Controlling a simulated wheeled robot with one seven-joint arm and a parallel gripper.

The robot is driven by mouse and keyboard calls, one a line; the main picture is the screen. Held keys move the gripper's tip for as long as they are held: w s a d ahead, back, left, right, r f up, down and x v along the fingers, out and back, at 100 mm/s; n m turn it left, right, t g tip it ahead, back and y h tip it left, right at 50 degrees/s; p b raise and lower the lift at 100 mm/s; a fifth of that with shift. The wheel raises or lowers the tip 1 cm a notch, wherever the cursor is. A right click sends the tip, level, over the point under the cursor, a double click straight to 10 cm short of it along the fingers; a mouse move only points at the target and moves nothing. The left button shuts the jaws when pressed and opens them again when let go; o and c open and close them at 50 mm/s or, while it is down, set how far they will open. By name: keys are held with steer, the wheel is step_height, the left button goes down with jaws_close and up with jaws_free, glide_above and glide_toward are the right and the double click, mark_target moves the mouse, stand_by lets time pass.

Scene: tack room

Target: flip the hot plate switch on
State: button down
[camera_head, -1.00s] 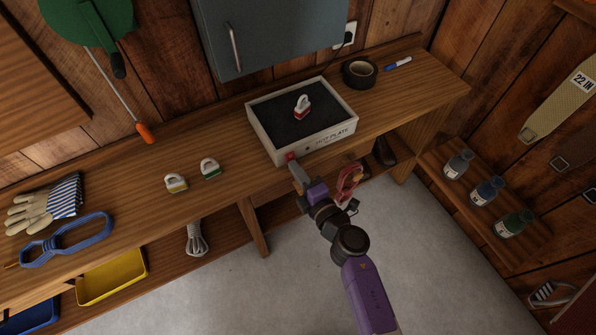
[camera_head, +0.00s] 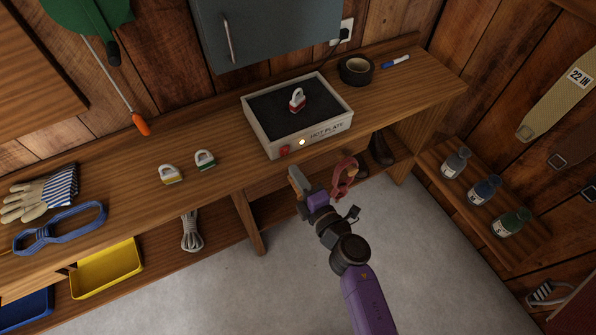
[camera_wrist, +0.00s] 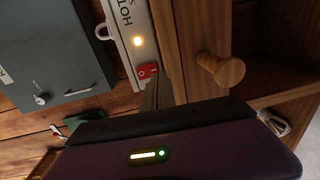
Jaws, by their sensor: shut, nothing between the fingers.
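The hot plate (camera_head: 262,137) is a white box with a dark top, on the wooden bench. Its red switch (camera_head: 284,150) is at the left end of the front face, and the lamp (camera_head: 302,142) beside it glows. In the wrist view the red switch (camera_wrist: 147,71) and the lit lamp (camera_wrist: 138,41) show close up. A red and white branding-iron-shaped piece (camera_head: 297,101) stands on the dark top. My gripper (camera_head: 294,177) is shut and empty, just in front of and below the switch, apart from it in the head view.
A black tape roll (camera_head: 357,70) and a blue marker (camera_head: 396,61) lie right of the hot plate. A yellow-based piece (camera_head: 170,175) and a green-based piece (camera_head: 205,160) stand to the left. A wooden knob (camera_wrist: 222,70) sticks out below the switch.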

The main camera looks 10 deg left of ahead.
steer(key=shift+v, duration=0.8)
steer(key=shift+s+d+f, duration=0.2)
steer(key=shift+s+f, duration=0.05)
steer(key=shift+s, duration=0.05)
steer(key=v, duration=0.7)
steer(key=shift+s+d+f, duration=0.25)
steer(key=shift+s+f, duration=0.05)
steer(key=shift+f, duration=0.45)
